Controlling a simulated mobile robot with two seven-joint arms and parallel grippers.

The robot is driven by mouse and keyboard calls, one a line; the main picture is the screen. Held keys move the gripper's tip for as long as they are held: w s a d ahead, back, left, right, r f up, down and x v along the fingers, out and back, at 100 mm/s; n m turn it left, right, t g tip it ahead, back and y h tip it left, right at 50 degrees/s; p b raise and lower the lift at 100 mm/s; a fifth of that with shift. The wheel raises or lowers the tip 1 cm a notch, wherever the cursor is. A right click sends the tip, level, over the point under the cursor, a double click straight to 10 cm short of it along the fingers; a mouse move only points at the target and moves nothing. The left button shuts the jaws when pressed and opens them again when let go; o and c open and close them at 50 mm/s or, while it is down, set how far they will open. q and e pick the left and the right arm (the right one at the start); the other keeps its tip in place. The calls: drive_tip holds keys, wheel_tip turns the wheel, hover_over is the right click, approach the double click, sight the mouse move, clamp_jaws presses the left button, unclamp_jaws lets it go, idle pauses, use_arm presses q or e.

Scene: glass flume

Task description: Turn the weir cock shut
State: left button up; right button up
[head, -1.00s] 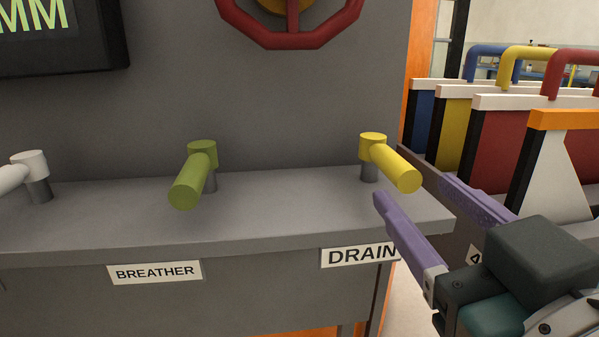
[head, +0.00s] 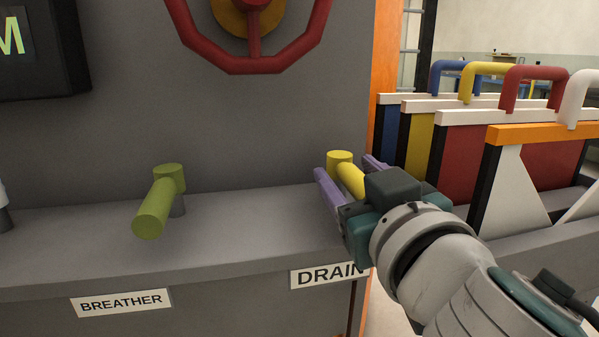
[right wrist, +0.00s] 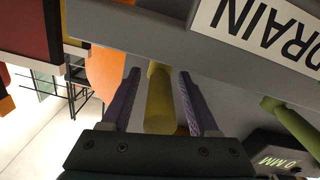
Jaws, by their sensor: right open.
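No label reading weir shows. A yellow cock (head: 340,163) stands on the grey ledge above a DRAIN label (head: 327,274), its handle pointing out toward me. My right gripper (head: 345,166) has its purple fingers open on either side of that handle. In the right wrist view the yellow handle (right wrist: 159,105) lies between the two fingers, with a gap to each. A green cock (head: 159,204) stands to the left above a BREATHER label (head: 122,302). A white cock (head: 3,207) is mostly cut off at the left edge. My left gripper is out of view.
A red handwheel (head: 247,62) is on the grey panel above the ledge (head: 235,225). A dark display (head: 62,45) hangs at upper left. Boards with coloured handles (head: 535,75) stand close at the right. The ledge between the green and yellow cocks is clear.

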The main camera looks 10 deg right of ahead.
drive_tip(key=shift+s, duration=0.1)
clamp_jaws()
drive_tip(key=shift+f, duration=0.1)
idle(1.1)
